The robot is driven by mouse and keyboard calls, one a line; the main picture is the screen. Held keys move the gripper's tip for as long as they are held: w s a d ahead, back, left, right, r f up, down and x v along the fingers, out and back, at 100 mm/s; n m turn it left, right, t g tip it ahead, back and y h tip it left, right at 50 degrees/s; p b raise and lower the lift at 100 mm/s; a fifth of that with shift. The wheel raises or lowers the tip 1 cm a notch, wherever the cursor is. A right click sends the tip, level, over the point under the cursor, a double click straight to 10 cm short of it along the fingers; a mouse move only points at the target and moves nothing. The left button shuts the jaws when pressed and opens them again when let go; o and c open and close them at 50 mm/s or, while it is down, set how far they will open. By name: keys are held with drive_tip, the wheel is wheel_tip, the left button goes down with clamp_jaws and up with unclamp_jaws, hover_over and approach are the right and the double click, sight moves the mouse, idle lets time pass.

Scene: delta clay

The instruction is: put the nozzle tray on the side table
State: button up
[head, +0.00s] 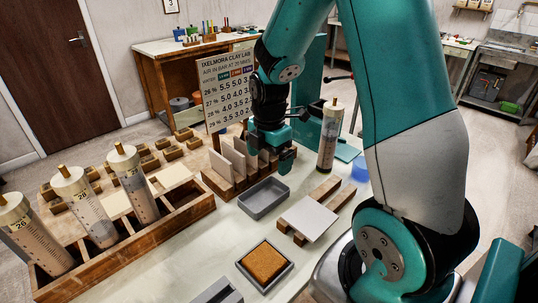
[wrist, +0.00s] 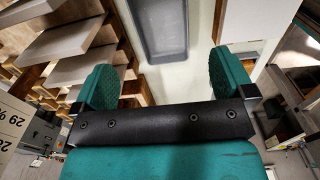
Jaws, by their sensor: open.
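A shallow grey tray (head: 264,197) sits on the pale worktop, in front of a wooden rack of upright slabs; it looks empty. It may be the nozzle tray, but I see no label or nozzles. In the wrist view the grey tray (wrist: 160,52) shows beyond the fingertips, its far end cut off. My gripper (head: 271,158) is open and empty, pointing down behind and above the tray. The wrist view shows its two teal fingers (wrist: 163,85) spread apart. A wooden table (head: 170,47) with small items stands at the back left; I cannot tell if it is the side table.
A wooden rack of slabs (head: 222,188) is close to my gripper. Clay-filled cylinders (head: 83,203) stand in a wooden box at left. A lone cylinder (head: 329,140) stands right of my gripper. A slab on wood strips (head: 308,218) and a sponge tray (head: 264,264) are nearer.

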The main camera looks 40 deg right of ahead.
drive_tip(key=s+a+r+m+y, duration=0.2)
drive_tip(key=s+a+r+m, duration=0.2)
drive_tip(key=a+r, duration=0.55)
drive_tip(key=s+a+r+m+y, duration=0.1)
drive_tip(key=s+a+r+m, duration=0.1)
drive_tip(key=s+a, duration=0.4)
drive_tip(key=s+a+r+m+y, duration=0.1)
drive_tip(key=s+a+r+m, duration=0.1)
drive_tip(key=s+a+m, duration=0.3)
drive_tip(key=shift+s+a+r, duration=0.25)
drive_tip(key=shift+s+a, duration=0.85)
drive_tip(key=shift+a, duration=0.15)
